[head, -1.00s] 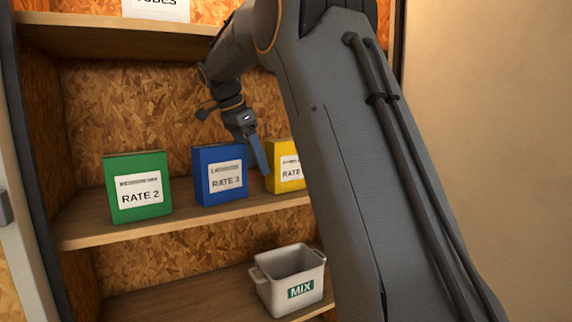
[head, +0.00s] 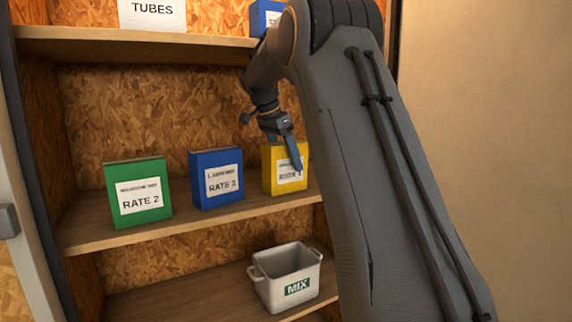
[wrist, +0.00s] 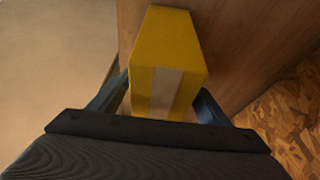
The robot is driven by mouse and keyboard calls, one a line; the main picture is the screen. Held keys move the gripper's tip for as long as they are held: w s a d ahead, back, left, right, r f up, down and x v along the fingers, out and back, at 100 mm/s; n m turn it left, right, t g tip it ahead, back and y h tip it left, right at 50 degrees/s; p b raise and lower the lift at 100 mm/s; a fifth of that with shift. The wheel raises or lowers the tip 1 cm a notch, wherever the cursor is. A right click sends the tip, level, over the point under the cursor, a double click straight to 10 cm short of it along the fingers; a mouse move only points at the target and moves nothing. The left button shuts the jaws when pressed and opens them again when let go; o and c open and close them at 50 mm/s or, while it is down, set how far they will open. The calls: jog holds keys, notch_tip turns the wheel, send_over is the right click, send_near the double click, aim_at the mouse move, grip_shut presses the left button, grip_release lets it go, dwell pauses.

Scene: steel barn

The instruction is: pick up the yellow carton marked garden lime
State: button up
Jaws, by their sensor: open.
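The yellow carton (head: 270,170) stands upright at the right end of the middle shelf, with a white label whose small print I cannot read clearly. My gripper (head: 292,150) is in front of and slightly above it, and one blue finger covers part of its label. In the wrist view, the yellow carton (wrist: 165,42) fills the space between the two spread fingers of my gripper (wrist: 162,92). One finger lies on each side of it. Whether they touch it cannot be told.
A blue carton (head: 216,179) marked rate 3 stands left of the yellow one, and a green carton (head: 138,189) marked rate 2 further left. A white bin (head: 285,273) marked mix sits on the shelf below. The upper shelf (head: 110,42) runs above my gripper.

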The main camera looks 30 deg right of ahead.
aim_at(289, 167)
jog(key=p+x, duration=0.1)
jog(key=x, duration=0.1)
jog(key=shift+s+a+f, duration=0.1)
jog(key=shift+f, duration=0.25)
jog(key=shift+f, duration=0.3)
dwell(0.3)
jog(key=c, duration=1.6)
